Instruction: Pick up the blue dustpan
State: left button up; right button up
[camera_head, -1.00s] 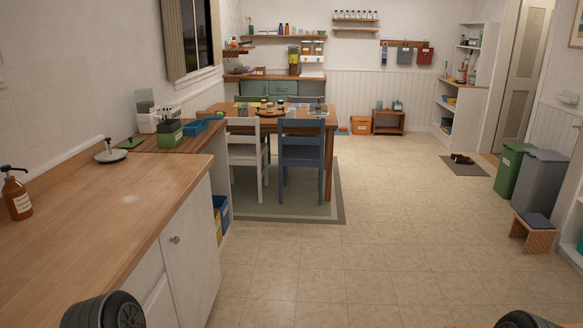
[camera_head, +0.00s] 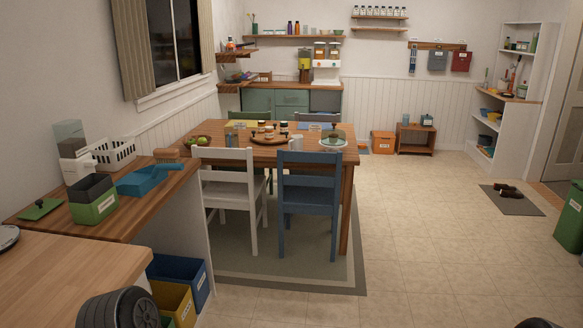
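The blue dustpan (camera_head: 140,182) lies on the wooden counter at the left, near its right edge, with its handle toward the right. A brush with a wooden back (camera_head: 167,153) is just behind it. A green and dark box (camera_head: 94,204) stands to its left and nearer to me. Neither of my grippers is in view. Only dark rounded parts of my arms show at the bottom edge, well apart from the dustpan.
A lighter counter (camera_head: 75,275) is in front. Blue (camera_head: 183,280) and yellow (camera_head: 172,300) bins sit below. White (camera_head: 232,195) and blue (camera_head: 308,205) chairs stand by the dining table (camera_head: 215,137).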

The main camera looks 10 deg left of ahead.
aim_at(137, 183)
jog(key=i+u, duration=0.2)
jog(key=i, duration=0.45)
jog(key=i+l+u, duration=0.15)
jog(key=i, duration=0.5)
jog(key=i+l+u, duration=0.2)
jog(key=i, duration=0.5)
